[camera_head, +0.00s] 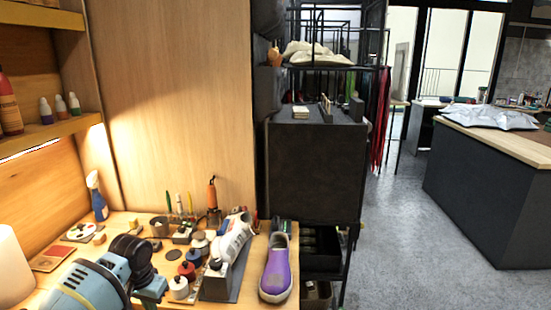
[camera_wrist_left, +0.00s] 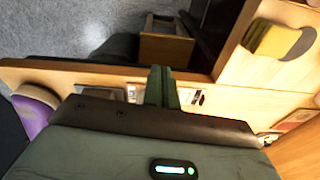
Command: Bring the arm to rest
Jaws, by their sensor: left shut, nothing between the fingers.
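My left gripper (camera_wrist_left: 162,72) shows in the left wrist view, its two dark green fingers together and empty. It points toward the wooden workbench edge, which lies beyond the fingertips. A purple shoe (camera_wrist_left: 34,115) shows at the left of that view, apart from the fingers. In the head view the purple sneaker (camera_head: 276,270) stands on the workbench (camera_head: 258,298) beside a white sneaker (camera_head: 232,239) on a dark stand. Neither gripper can be made out in the head view, and my right gripper is in no view.
Bottles and jars (camera_head: 187,270), a spray bottle (camera_head: 97,196) and small tools crowd the bench. A dark shelf unit (camera_head: 318,175) stands right of it. The grey floor (camera_head: 410,250) is clear.

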